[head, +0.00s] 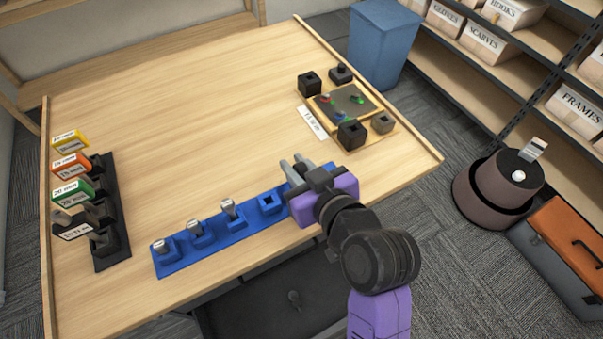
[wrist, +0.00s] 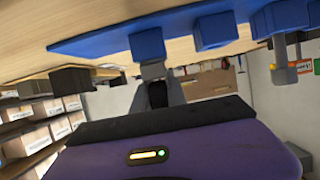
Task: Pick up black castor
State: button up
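I cannot clearly pick out a black castor. A small dark upright piece (head: 294,298) stands in the dark area below the table's front edge, but it is too small to identify. Black blocks sit at the table's right: one block (head: 310,83), another with a knob (head: 340,72), and a third (head: 351,134). My gripper (head: 291,164) is above the right end of the blue rack (head: 178,262) and hides that part of it. The blue rack also shows at the top of the wrist view (wrist: 100,42).
A black rack (head: 112,258) with size labels stands at the table's left. A wooden tray (head: 378,140) with small coloured pieces is at the right. A blue bin (head: 384,45), shelves and an orange-lidded toolbox (head: 568,240) stand beyond the table. The table's middle is clear.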

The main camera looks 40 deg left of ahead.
grip_shut()
